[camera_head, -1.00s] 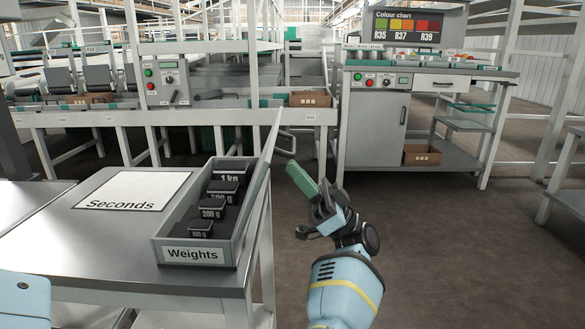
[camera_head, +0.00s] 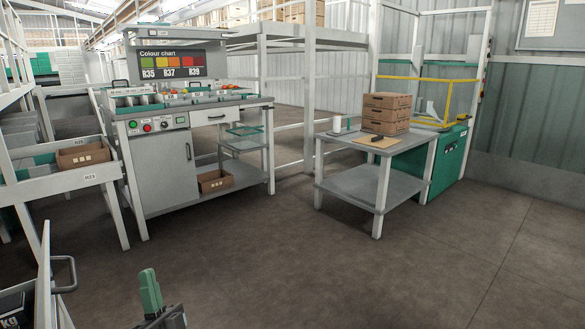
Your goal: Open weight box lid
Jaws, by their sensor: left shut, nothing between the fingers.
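The weight box (camera_head: 14,292) is cut off at the lower left corner, with part of a dark weight marked "kg" showing in it. Its grey lid (camera_head: 45,275) stands raised, seen nearly edge-on, with a dark bar handle (camera_head: 66,275) on its right side. My left gripper (camera_head: 149,290) is at the bottom edge, to the right of the lid and apart from the handle. Its green fingers are together, pointing up, with nothing between them. The rest of this arm is out of frame. My right gripper is not in view.
A grey cabinet (camera_head: 165,170) under the colour chart (camera_head: 172,65) stands ahead. A table (camera_head: 352,185) with stacked cartons (camera_head: 386,113) is to its right. A conveyor frame (camera_head: 60,190) runs along the left. The floor (camera_head: 330,275) in front is clear.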

